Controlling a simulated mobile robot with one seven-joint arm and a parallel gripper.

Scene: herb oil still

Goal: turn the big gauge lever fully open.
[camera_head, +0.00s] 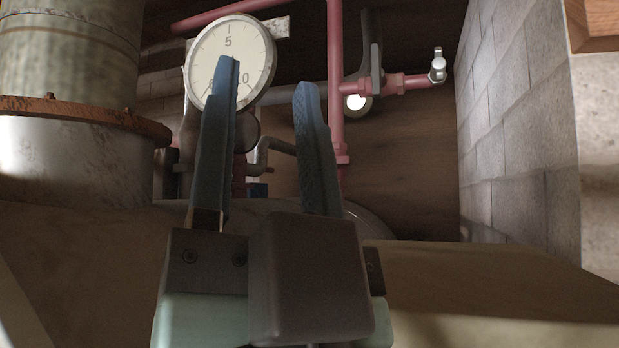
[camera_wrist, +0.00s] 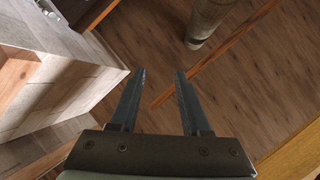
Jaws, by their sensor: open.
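A big round gauge (camera_head: 252,45) with a pale dial marked 5 is at upper left of centre in the head view. My left finger covers part of its lower dial. A bent grey rod (camera_head: 261,155) shows below the gauge, between my fingers. A long dark handle (camera_head: 376,68) stands upright by the red pipe to the right. I cannot tell for certain which of these is the gauge lever. My gripper (camera_head: 267,76) is open and empty in front of the gauge and pipes. In the wrist view, nothing is between the fingers (camera_wrist: 160,73).
A large metal vessel (camera_head: 70,160) with a rusty flange fills the left. A red pipe (camera_head: 336,120) runs upright, with a side branch ending in a small tap (camera_head: 438,66). A grey block wall (camera_head: 510,130) bounds the right. The wrist view shows wooden floor (camera_wrist: 250,80).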

